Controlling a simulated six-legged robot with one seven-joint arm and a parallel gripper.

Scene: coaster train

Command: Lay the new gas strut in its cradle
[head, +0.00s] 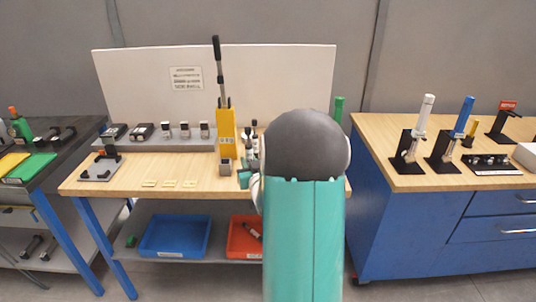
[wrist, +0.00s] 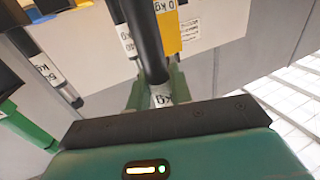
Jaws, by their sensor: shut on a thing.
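My gripper (head: 245,178) is over the middle of the workbench, just right of the foot of the yellow lever device, partly hidden by my arm. In the wrist view its green fingers (wrist: 160,92) are shut on a dark cylinder, the gas strut (wrist: 149,45), with a white label marked "kg" between the fingers. The strut's far end runs out of the top of the wrist view. A grey plate with black blocks (head: 99,172) lies at the bench's left front; I cannot tell whether it is the cradle.
The yellow device (head: 227,133) has a tall black lever. A grey rack (head: 165,143) holds several small blocks. Yellow labels (head: 168,183) lie along the front. Blue (head: 176,235) and orange (head: 240,240) bins are below. White (head: 418,125) and blue (head: 460,120) cylinders stand on the right bench.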

